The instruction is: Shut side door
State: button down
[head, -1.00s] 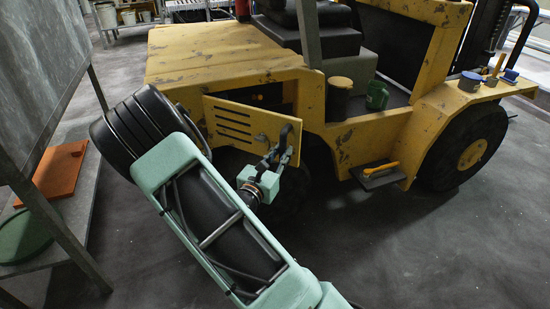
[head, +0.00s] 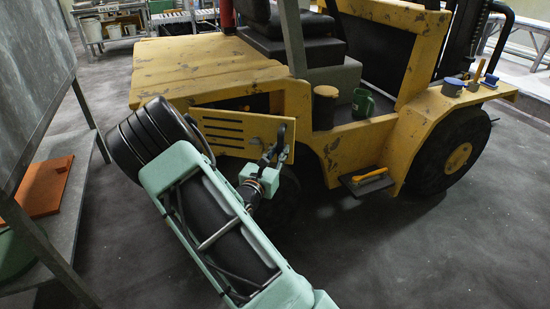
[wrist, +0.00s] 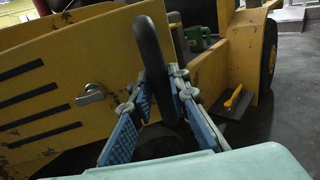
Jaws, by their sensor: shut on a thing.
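The side door (head: 225,131) is a yellow panel with several dark slots on the side of the yellow forklift. It stands ajar, with a dark opening above and behind its top edge. A black bar handle (head: 281,138) stands near its right end. My gripper (head: 277,156) is shut on this handle. In the wrist view the handle (wrist: 150,45) rises between the two blue-padded fingers of my gripper (wrist: 160,95). A small grey latch (wrist: 90,95) shows on the door (wrist: 45,100) left of the fingers. The handle's lower end is partly hidden by the fingers.
The forklift body (head: 215,65) fills the middle. A step (head: 367,182) with an orange-handled tool juts out right of the door. A green mug (head: 363,102) and a dark canister (head: 325,108) stand above. A grey rack (head: 75,215) is at left. The floor at front right is clear.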

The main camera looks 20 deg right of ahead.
jog(key=shift+x, duration=1.4)
jog(key=shift+s+d, duration=0.15)
jog(key=shift+s, duration=0.05)
jog(key=shift+w+a+b+x, duration=0.2)
jog(key=shift+b+x, duration=0.05)
jog(key=shift+x, duration=1.1)
jog(key=shift+w+a+b+x, duration=0.2)
jog(key=shift+w+b+x, duration=0.1)
jog(key=shift+x, duration=1)
jog(key=shift+w+a+b+x, duration=0.15)
jog(key=shift+a+b+x, duration=0.1)
jog(key=shift+x, duration=1.1)
jog(key=c, duration=1.8)
grip_release()
jog(key=shift+o, duration=0.2)
jog(key=shift+a, duration=0.1)
